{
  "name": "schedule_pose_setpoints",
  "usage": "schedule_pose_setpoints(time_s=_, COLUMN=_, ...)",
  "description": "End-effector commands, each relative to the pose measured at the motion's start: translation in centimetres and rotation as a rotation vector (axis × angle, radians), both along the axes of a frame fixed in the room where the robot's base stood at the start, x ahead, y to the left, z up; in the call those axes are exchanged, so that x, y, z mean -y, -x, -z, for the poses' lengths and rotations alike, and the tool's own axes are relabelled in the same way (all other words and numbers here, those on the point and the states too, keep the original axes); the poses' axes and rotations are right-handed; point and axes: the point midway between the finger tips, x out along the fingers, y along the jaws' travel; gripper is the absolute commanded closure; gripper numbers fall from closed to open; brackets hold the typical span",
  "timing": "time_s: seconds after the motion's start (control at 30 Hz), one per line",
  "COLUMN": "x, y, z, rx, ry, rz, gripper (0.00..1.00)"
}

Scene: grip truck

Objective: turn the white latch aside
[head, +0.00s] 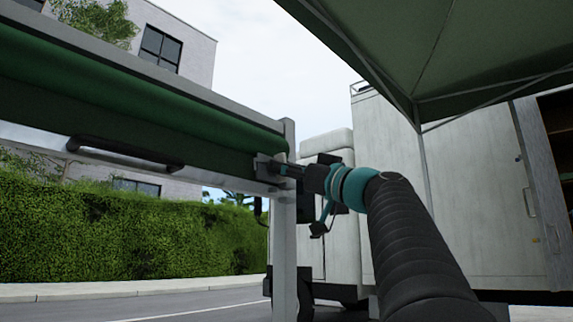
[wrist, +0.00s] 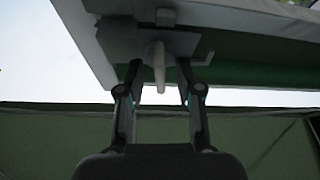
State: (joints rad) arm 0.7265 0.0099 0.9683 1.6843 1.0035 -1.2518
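The white latch (wrist: 159,66) hangs down from a grey plate (wrist: 183,43) on the underside of a frame in the wrist view. My gripper (wrist: 158,72) is open, with one finger on each side of the latch and a visible gap to both. In the head view my gripper (head: 283,170) reaches the plate at the right end of the green-covered frame. The latch is too small and too covered by my gripper to make out clearly there.
A green rolled cover (head: 130,95) runs along the frame, with a dark handle (head: 125,152) below it. A grey post (head: 285,260) stands under the frame's end. A pale truck (head: 460,190) is behind my arm. A green canopy (head: 440,50) hangs above right.

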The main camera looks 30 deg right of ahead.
Motion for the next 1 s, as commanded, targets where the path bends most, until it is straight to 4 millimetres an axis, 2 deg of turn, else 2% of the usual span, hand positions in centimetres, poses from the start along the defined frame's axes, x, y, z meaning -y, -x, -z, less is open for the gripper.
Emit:
schedule_pose_setpoints(time_s=0.3, x=-0.09, y=-0.21, z=-0.05, rx=0.0, ry=0.0, rz=0.0, gripper=0.65)
schedule_pose_setpoints(time_s=0.43, x=-0.09, y=-0.2, z=-0.05, rx=0.0, ry=0.0, rz=0.0, gripper=0.97)
schedule_pose_setpoints(time_s=0.47, x=-0.08, y=-0.2, z=-0.05, rx=0.0, ry=0.0, rz=0.0, gripper=1.0)
schedule_pose_setpoints(time_s=0.73, x=-0.14, y=-0.19, z=0.1, rx=-0.007, ry=-0.017, rz=0.0, gripper=1.0)
schedule_pose_setpoints(time_s=1.0, x=-0.18, y=-0.17, z=0.08, rx=-0.048, ry=-0.132, rz=0.0, gripper=1.0)
